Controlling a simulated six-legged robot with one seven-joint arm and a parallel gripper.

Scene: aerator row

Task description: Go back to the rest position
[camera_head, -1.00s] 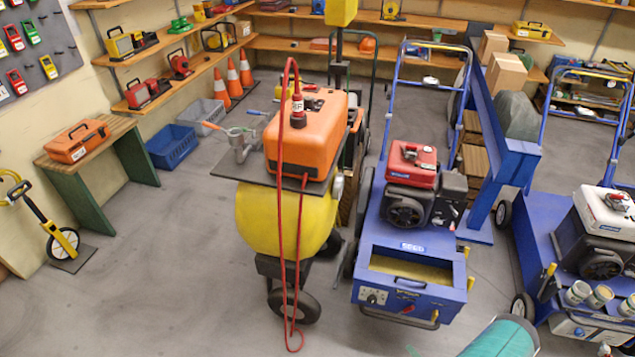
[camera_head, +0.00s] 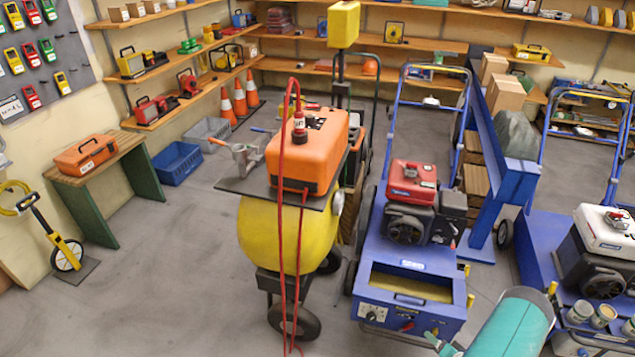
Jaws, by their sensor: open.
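Part of my teal arm shows at the bottom right of the picture, as a thick cylinder with a dark rim at its upper end. A small teal piece pokes up just left of it, in front of the blue aerator's (camera_head: 410,312) control panel. I cannot tell which part of my arm that piece is. I see no gripper jaws; they are hidden or below the frame. I see nothing held.
A yellow-tanked machine (camera_head: 262,232) with an orange box (camera_head: 308,150) and hanging red hose stands in the centre. Another blue machine (camera_head: 540,262) with a white engine stands at right. A bench (camera_head: 130,140) bears an orange case (camera_head: 86,155).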

